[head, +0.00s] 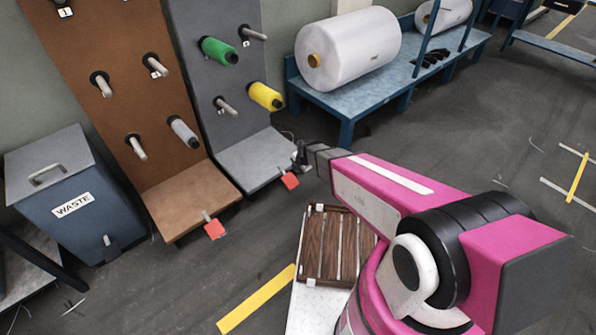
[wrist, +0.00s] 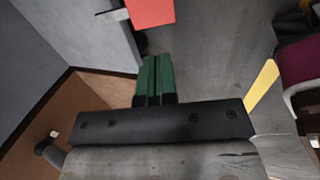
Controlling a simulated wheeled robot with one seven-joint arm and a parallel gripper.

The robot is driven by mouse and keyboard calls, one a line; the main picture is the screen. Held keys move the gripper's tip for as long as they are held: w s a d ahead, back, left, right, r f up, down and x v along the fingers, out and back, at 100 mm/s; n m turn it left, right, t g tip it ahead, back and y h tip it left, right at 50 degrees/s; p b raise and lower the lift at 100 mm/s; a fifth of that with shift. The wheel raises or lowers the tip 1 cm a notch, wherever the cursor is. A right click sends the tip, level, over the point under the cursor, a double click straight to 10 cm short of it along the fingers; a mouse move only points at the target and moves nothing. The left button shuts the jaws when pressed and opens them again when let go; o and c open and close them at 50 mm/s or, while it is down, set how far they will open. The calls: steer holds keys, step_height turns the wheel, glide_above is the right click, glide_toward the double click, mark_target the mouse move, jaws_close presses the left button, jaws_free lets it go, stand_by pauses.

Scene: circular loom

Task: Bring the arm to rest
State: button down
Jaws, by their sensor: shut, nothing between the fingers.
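My gripper (wrist: 154,78) shows in the wrist view with its two green fingers side by side, shut and with nothing between them. In the head view my pink arm reaches up and left from the lower right, and its dark far end (head: 303,155) is in front of the grey rack's base. The fingers cannot be made out there. A red tag (wrist: 151,12) lies just past the fingertips in the wrist view, apart from them as far as I can tell.
A brown rack (head: 100,45) and a grey rack (head: 215,60) hold pegs, with green (head: 219,51), yellow (head: 265,96) and grey (head: 184,132) spools. A blue waste bin (head: 75,200) stands left. A blue bench (head: 385,85) bears large white rolls. A slatted brown crate (head: 333,245) is beside my arm. Floor at right is open.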

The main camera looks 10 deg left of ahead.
steer(key=shift+d, duration=0.1)
steer(key=s+d+r+m+h, duration=0.1)
steer(key=s+d+r+m, duration=0.2)
steer(key=d+r+m, duration=0.5)
steer(key=s+d+r+m+g+h, duration=0.1)
steer(key=s+d+r+m, duration=0.3)
steer(key=d+r+m, duration=0.4)
steer(key=s+d+r+m+g, duration=0.1)
steer(key=s+d+r+m, duration=0.3)
steer(key=d+r+m, duration=0.5)
steer(key=d+m, duration=0.2)
steer(key=d, duration=0.4)
steer(key=shift+s+d+m+h, duration=0.2)
steer(key=shift+d+m+h, duration=0.15)
steer(key=shift+m+h, duration=0.05)
